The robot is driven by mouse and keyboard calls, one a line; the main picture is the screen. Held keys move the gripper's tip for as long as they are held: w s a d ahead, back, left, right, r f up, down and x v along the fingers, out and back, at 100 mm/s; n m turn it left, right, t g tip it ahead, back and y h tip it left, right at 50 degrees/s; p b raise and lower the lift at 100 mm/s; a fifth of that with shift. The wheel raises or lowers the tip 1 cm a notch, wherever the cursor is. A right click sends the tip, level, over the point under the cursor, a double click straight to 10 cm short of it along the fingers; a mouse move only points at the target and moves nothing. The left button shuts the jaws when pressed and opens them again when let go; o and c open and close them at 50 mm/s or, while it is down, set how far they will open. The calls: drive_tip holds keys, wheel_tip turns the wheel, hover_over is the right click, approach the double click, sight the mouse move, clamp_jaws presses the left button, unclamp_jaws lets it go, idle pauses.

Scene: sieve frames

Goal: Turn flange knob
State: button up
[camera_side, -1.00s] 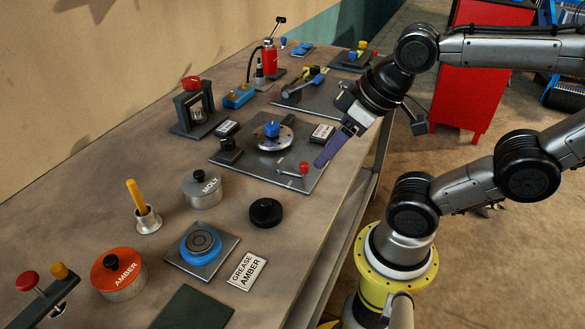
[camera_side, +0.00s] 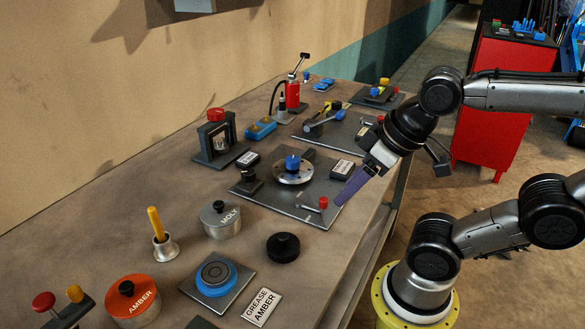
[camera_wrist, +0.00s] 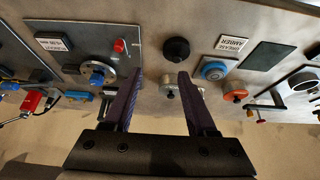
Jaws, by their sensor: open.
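The flange is a round silver disc with bolt holes (camera_side: 293,176) on a grey metal plate (camera_side: 262,196). A blue knob (camera_side: 292,162) stands at its centre. In the wrist view the blue knob (camera_wrist: 97,79) and flange lie left of my fingers. My gripper (camera_side: 347,192) has purple fingers and hangs by the plate's right edge, close in the picture to a small red-topped lever (camera_side: 323,203). In the wrist view my gripper (camera_wrist: 158,82) is open with its two fingers apart and nothing held between them. Its height above the plate is hard to tell.
A black clamp block (camera_side: 247,183) and small labelled boxes (camera_side: 343,168) stand on or by the plate. Bare bench (camera_side: 325,255) lies at front right.

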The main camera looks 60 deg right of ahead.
drive_tip(key=shift+o, duration=1.5)
drive_tip(key=shift+s+m, duration=0.2)
drive_tip(key=shift+m, duration=1)
drive_tip(key=w+d+r+m+g, duration=0.15)
drive_tip(key=w+r+m, duration=0.35)
drive_tip(key=m, duration=0.5)
drive_tip(key=w+d+r+m+g, duration=0.1)
drive_tip(key=w+d+r+m, duration=0.2)
drive_tip(key=w+r+m, duration=0.45)
drive_tip(key=m+g, duration=0.3)
drive_tip(key=m, duration=0.9)
hover_over(293, 159)
wheel_tip(293, 159, down, 11)
wheel_tip(293, 159, down, 13)
drive_tip(key=shift+f, duration=0.1)
